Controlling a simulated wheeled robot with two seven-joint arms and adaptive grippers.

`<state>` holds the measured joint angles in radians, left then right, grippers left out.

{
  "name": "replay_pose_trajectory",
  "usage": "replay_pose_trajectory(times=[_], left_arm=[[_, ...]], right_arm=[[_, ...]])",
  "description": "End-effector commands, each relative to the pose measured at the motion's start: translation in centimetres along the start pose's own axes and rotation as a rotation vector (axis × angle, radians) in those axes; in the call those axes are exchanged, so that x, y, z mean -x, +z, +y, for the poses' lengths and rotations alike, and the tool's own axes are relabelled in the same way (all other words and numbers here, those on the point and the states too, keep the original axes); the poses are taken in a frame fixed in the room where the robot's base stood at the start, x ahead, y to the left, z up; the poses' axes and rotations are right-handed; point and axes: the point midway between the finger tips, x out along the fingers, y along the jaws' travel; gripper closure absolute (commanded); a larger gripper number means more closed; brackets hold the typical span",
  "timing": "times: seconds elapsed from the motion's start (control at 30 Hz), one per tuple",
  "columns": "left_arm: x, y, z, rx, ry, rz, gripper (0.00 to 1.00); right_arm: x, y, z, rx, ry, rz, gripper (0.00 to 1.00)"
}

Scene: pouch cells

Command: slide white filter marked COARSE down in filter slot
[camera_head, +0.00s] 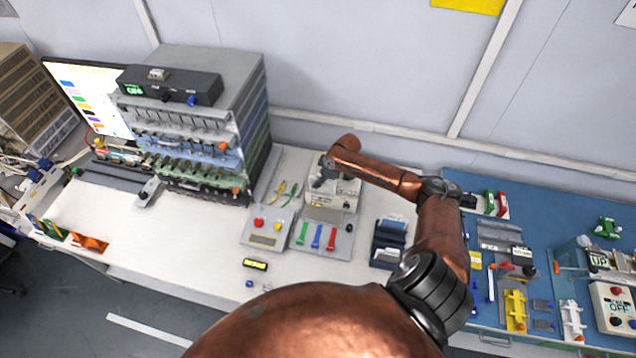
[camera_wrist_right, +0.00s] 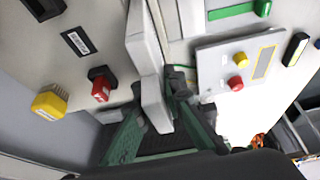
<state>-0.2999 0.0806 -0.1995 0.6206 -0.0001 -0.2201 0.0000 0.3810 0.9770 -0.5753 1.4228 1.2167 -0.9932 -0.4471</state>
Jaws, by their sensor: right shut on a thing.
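My right gripper (camera_head: 326,172) reaches down at a pale machine (camera_head: 346,194) at the back of the white table. In the right wrist view its green fingers (camera_wrist_right: 157,98) are shut on a white plate-like piece, the filter (camera_wrist_right: 154,106). The filter's lower end lies between the fingers. No COARSE marking can be read on it. A long pale upright part (camera_wrist_right: 143,42) of the machine lies directly beyond the filter. I cannot tell whether the filter is inside the slot; the slot opening is hidden. In the head view the arm and gripper cover the filter. My left gripper is not in view.
A panel with red and yellow buttons (camera_head: 265,228) and a tray with green, blue and red pieces (camera_head: 322,235) stand in front of the machine. A dark rack (camera_head: 388,243) is to the right. A tall tester stack (camera_head: 205,120) stands left.

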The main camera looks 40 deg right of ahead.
Motion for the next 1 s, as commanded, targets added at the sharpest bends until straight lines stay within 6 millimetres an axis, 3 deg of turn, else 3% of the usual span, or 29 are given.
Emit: replay_pose_trajectory(times=[0.13,0.17,0.43,1.0], left_arm=[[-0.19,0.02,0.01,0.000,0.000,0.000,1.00],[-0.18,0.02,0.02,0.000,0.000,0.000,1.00],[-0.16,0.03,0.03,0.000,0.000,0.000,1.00],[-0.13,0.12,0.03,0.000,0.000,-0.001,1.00]], right_arm=[[-0.83,0.80,-0.59,-0.005,-0.011,-0.011,1.00],[-0.83,0.81,-0.60,-0.005,-0.012,-0.011,0.89],[-0.89,0.95,-0.73,-0.006,-0.015,-0.013,0.71],[-0.62,1.06,-0.52,-0.007,-0.011,-0.015,0.70]])
